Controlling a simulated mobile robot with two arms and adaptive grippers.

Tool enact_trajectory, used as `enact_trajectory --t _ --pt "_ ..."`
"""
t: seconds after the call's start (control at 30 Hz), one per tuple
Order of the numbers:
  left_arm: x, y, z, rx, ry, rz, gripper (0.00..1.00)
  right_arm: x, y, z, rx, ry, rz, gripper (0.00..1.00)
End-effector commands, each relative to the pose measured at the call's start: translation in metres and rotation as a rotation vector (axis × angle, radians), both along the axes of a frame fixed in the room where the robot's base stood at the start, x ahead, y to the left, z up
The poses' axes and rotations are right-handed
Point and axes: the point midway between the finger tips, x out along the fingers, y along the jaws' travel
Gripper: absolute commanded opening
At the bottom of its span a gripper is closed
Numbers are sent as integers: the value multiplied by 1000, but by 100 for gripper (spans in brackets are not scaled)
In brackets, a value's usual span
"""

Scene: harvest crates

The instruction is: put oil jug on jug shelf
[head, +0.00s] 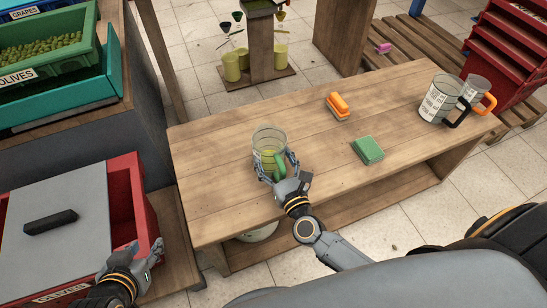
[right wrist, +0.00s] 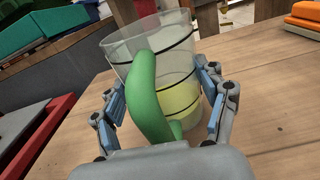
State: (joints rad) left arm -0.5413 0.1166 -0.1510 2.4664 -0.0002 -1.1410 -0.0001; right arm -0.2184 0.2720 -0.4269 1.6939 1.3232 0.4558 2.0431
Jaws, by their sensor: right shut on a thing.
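A clear jug (head: 268,139) with a green handle and some yellow-green liquid stands upright on the wooden table (head: 220,135), or just above it; I cannot tell which. My right gripper (head: 277,170) is shut on this jug, its fingers on both sides of the body. In the right wrist view the green handle (right wrist: 146,95) lies between the fingers, in front of the jug (right wrist: 178,62). My left gripper (head: 146,250) is open and empty beside the red crate. Below the tabletop is a lower wooden shelf (head: 330,205); no label shows whether it is the jug shelf.
Two labelled jugs, one with a black handle (head: 462,112) and one with an orange handle (head: 489,104), stand at the table's right end. A red crate (head: 127,190) with a grey lid is at left.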

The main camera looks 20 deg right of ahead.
Motion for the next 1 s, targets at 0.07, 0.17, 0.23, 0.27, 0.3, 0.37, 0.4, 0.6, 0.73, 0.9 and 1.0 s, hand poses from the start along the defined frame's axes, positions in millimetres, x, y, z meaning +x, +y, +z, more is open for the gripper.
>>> enact_trajectory --t 0.07,0.17,0.23,0.27,0.3,0.37,0.4,0.6,0.73,0.9,1.0 --pt "1 -1 1 -2 -8 -1 40 0 0 0 0 0 0 75" --pt "1 -1 1 -2 -9 -1 40 0 0 0 0 0 0 95" --pt "1 -1 1 -2 -9 -1 40 0 0 0 0 0 0 96" --pt "1 -1 1 -2 -9 -1 40 0 0 0 0 0 0 96" --pt "1 -1 1 -2 -9 -1 40 0 0 0 0 0 0 96" --pt "1 -1 1 -2 -8 -1 40 0 0 0 0 0 0 96" --pt "1 -1 1 -2 -8 -1 40 0 0 0 0 0 0 96" --pt "1 -1 1 -1 -2 -1 40 0 0 1 0 0 0 96" --pt "-7 2 -4 9 47 2 40 -10 0 0 -1 5 1 96" --pt "-6 2 -4 8 39 2 40 -48 -2 0 -1 5 1 96" --pt "-5 2 -3 6 31 2 40 -71 -2 0 -1 5 2 96"
